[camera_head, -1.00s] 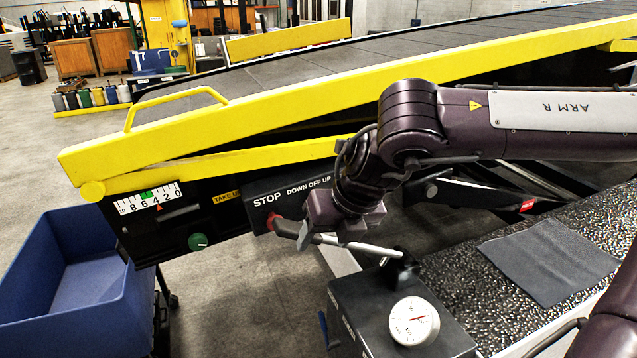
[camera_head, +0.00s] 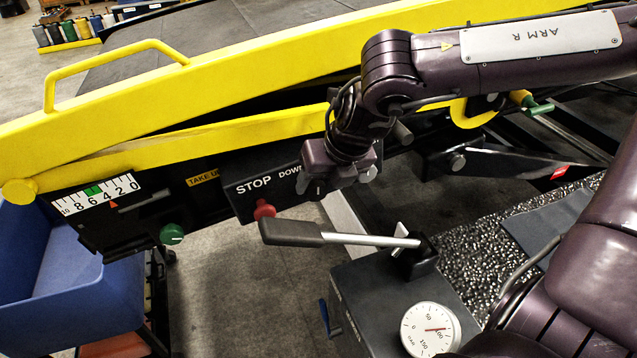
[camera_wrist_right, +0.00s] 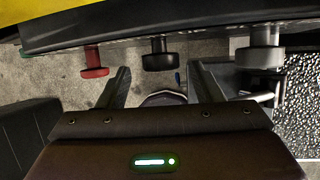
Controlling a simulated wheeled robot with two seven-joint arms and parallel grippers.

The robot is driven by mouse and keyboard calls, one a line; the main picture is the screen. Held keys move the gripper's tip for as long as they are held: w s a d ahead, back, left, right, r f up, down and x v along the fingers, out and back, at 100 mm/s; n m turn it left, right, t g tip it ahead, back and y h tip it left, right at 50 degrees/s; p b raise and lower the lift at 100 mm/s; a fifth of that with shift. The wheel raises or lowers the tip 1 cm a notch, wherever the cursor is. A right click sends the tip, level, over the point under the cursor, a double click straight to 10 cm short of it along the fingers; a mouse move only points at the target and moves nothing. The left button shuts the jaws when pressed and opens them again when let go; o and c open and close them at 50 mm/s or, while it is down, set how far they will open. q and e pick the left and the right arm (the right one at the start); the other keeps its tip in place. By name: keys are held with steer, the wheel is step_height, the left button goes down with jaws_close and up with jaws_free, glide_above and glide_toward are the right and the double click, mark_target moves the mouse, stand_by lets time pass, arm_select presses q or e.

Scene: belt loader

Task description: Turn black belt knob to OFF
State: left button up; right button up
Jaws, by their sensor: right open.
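The black belt knob (camera_head: 318,189) sits on the front of the black control panel, right of the red STOP knob (camera_head: 264,209). Its white mark is partly visible, and its exact setting is unclear. My right gripper (camera_head: 338,168) is over the panel, close above the black knob, and covers part of the labels. In the right wrist view the black knob (camera_wrist_right: 158,60) stands just ahead of my right gripper (camera_wrist_right: 160,84), between the lines of its two open fingers. Nothing is between the fingers. My left gripper does not show.
A grey-metal knob (camera_wrist_right: 262,56) is right of the black one. A lever with a dark handle (camera_head: 291,233) sticks out below the panel from a box with a gauge (camera_head: 430,330). A green knob (camera_head: 172,234) and a blue bin (camera_head: 80,290) are left.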

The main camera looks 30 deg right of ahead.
mark_target(318, 187)
steer(key=x, duration=0.2)
steer(key=shift+w+f, duration=0.25)
steer(key=shift+f, duration=0.25)
steer(key=shift+c, duration=0.7)
steer(key=c, duration=0.8)
steer(key=b, duration=0.1)
steer(key=h+b, duration=0.1)
steer(key=shift+w+f+b, duration=0.15)
steer(key=shift+f+b, duration=0.15)
steer(key=shift+b, duration=0.05)
steer(key=shift+a+r+h+b, duration=0.1)
steer(key=shift+r+h+b, duration=0.15)
steer(key=shift+b, duration=0.2)
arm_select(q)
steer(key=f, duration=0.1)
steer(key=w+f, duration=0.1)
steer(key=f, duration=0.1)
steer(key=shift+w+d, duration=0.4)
arm_select(e)
steer(key=shift+r, duration=0.1)
steer(key=shift+g, duration=0.3)
steer(key=o, duration=0.9)
